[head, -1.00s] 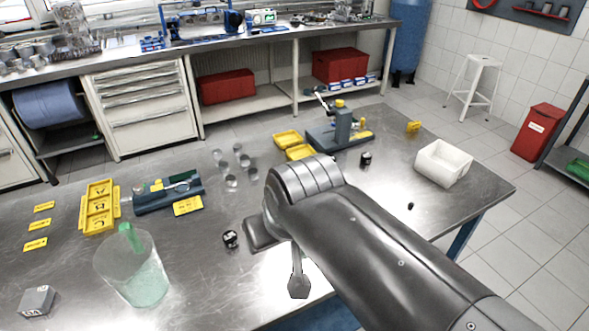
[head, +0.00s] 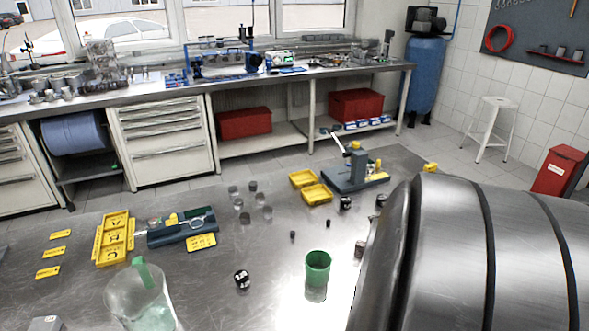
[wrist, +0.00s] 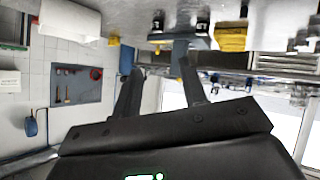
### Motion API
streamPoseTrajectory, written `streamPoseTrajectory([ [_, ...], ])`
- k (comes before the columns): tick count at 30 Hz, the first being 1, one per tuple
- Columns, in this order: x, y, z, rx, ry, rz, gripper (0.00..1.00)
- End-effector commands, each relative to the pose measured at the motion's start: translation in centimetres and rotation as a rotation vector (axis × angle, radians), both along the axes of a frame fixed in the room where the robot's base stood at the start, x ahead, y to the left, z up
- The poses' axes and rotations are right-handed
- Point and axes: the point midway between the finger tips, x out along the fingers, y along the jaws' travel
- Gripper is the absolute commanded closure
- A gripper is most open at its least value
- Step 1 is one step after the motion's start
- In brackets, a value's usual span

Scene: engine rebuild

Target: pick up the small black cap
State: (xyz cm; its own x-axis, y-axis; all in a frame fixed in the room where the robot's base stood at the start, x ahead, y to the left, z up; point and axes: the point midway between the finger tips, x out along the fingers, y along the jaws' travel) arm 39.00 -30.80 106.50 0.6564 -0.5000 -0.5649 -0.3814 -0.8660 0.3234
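Two very small dark pieces stand on the steel table in the head view, one at the middle (head: 292,235) and one a little to its right (head: 327,223). Either could be the small black cap; they are too small to tell apart. My gripper (wrist: 153,58) shows in the wrist view with its two dark fingers apart and nothing visible between them. In the head view my arm fills the lower right, and the gripper itself is out of sight. I cannot make out the cap in the wrist view.
A green cup (head: 317,270) stands near the two dark pieces. A black-and-white cylinder (head: 242,280) and a clear jug (head: 140,296) are to the left. Yellow trays (head: 316,194) and a grey fixture (head: 356,172) stand farther back. My arm hides the table's right part.

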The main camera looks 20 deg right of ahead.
Motion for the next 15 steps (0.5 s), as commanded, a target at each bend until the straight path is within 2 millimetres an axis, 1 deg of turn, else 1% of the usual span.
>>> streamPoseTrajectory([
  [1, -0.8, -1.8, -0.9, 0.001, -0.008, -0.010, 0.61],
  [6, -3.1, -5.9, -3.4, 0.008, -0.061, 0.009, 0.61],
  [10, -5.6, -8.2, -5.5, 0.041, -0.113, 0.029, 0.61],
  [15, -9.2, -10.0, -8.0, 0.106, -0.201, 0.059, 0.61],
])
